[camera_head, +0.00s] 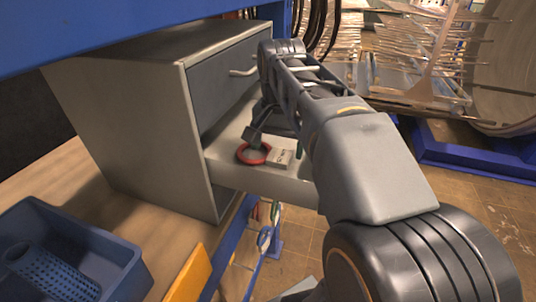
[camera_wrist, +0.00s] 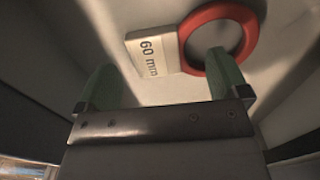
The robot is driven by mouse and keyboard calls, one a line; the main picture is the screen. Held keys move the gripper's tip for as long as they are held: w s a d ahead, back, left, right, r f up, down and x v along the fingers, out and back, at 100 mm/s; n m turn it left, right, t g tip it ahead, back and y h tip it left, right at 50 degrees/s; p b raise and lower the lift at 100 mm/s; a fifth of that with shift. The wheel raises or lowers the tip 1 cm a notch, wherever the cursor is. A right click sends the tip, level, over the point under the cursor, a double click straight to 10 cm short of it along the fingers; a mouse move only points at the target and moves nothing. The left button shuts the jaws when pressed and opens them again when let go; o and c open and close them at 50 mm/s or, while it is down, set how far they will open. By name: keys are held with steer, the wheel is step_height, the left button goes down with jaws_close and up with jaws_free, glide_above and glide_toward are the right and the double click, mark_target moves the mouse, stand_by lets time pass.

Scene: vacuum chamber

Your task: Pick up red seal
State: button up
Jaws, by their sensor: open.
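The red seal (camera_head: 254,153) is a red ring lying flat in an open drawer (camera_head: 258,180) of a grey cabinet. In the wrist view the ring (camera_wrist: 250,48) shows at the upper right. A white block marked "60 mm" (camera_wrist: 152,53) sits right beside it; it also shows in the head view (camera_head: 280,158). My gripper (camera_wrist: 160,78) is open and empty, with its two green fingers apart. The right finger overlaps the ring's opening in the picture; I cannot tell whether it touches the ring. In the head view my arm hides most of the gripper.
The grey cabinet (camera_head: 140,110) stands on a wooden bench (camera_head: 110,210), with a closed drawer (camera_head: 232,85) above the open one. A blue bin (camera_head: 70,235) holds a blue perforated basket (camera_head: 50,272) at the lower left. A blue frame (camera_head: 470,160) stands at the right.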

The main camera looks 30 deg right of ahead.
steer(key=shift+f, duration=1)
steer(key=shift+c, duration=0.3)
